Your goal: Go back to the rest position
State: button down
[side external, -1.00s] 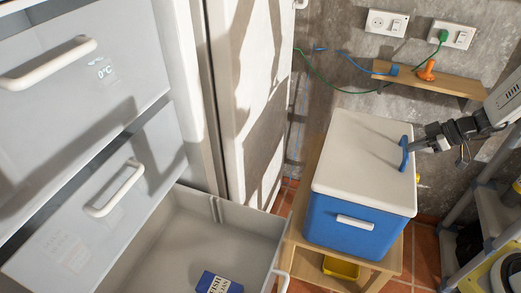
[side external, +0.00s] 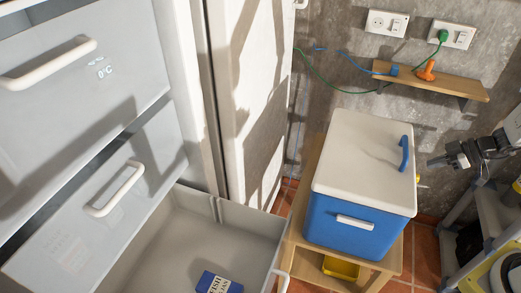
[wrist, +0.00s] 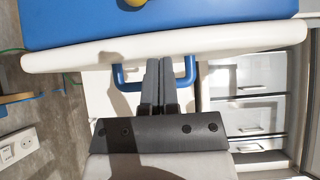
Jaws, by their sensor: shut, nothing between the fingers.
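My gripper (side external: 432,163) is at the right in the side external view, just right of the blue and white cool box (side external: 352,222). In the wrist view my gripper (wrist: 158,62) has its two dark fingers together with nothing between them. The cool box has a closed white lid (side external: 355,152) with a blue handle (side external: 405,154) at its right side. The handle also shows in the wrist view (wrist: 118,78), behind the fingers. A gap shows between the fingertips and the handle in the side view.
An open freezer drawer (side external: 255,240) holds a blue box (side external: 219,284) at lower left. The cool box stands on a wooden stand (side external: 394,262) with a yellow tray (side external: 341,268) below. A wall shelf (side external: 455,89) holds an orange item (side external: 427,70). A grey rack (side external: 492,215) stands at right.

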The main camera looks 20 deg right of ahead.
jog(key=shift+s+d+f, duration=0.45)
jog(key=shift+s+d, duration=0.05)
jog(key=shift+d, duration=0.05)
jog(key=shift+a, duration=0.1)
jog(key=a+r+m+g, duration=0.1)
jog(key=a, duration=0.2)
jog(key=s+a+r+m+g+h, duration=0.1)
jog(key=a+r+g, duration=0.1)
jog(key=a, duration=0.2)
jog(key=a+r+m+g, duration=0.1)
jog(key=a+g, duration=0.1)
jog(key=a, duration=0.1)
jog(key=shift+s+a+r+h, duration=0.15)
jog(key=shift+s+r+h, duration=0.05)
jog(key=shift+h, duration=0.2)
jog(key=s+a+r+m+t+h, duration=0.1)
jog(key=a+r+m+h, duration=0.3)
jog(key=a, duration=0.6)
jog(key=shift+s+a+r+m+h, duration=0.15)
jog(key=shift+s+r+m+h, duration=0.25)
jog(key=shift+s+r+m, duration=0.7)
jog(key=shift+w+r, duration=0.2)
jog(key=shift+w, duration=0.25)
